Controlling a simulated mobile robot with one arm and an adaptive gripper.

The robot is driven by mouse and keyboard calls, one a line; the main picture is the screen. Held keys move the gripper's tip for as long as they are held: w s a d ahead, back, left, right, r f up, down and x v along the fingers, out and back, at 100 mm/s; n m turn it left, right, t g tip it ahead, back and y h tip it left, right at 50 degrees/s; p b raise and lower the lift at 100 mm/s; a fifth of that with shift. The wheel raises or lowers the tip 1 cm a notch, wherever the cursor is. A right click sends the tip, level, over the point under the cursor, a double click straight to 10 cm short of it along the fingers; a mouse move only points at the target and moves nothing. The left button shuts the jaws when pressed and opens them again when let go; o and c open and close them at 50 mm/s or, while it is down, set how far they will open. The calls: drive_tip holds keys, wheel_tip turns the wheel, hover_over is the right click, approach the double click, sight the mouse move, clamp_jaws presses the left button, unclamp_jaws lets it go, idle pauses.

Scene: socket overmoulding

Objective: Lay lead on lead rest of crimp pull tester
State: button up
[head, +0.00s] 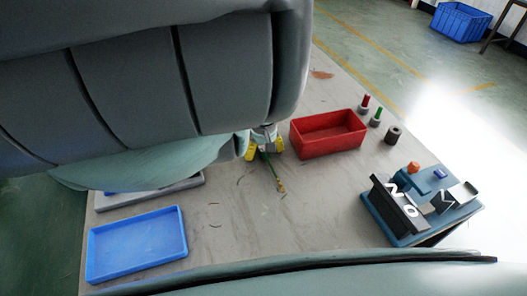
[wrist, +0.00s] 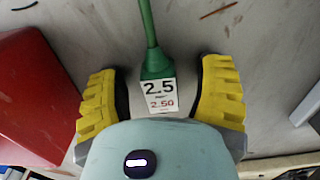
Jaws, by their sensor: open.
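A green lead (head: 269,170) lies on the table, running from my gripper (head: 264,150) towards the front of the table. In the wrist view, the green lead (wrist: 147,25) ends in a thicker green part with a white tag (wrist: 158,95) reading 2.5 and 2.50. The yellow fingers of my gripper (wrist: 160,92) stand apart on either side of this end, with gaps on both sides. The crimp pull tester (head: 420,198) is a blue machine with dark panels at the right of the table. A grey V-shaped part (head: 456,197) is on its right; I cannot tell whether this is the lead rest.
A red bin (head: 328,135) stands right of my gripper. Red (head: 364,105) and green (head: 376,118) topped posts and a dark cylinder (head: 393,135) stand beyond it. An empty blue tray (head: 137,245) is at the front left. Mid-table is mostly clear.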

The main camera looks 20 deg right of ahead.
drive_tip(key=shift+c, duration=0.3)
clamp_jaws()
idle(0.3)
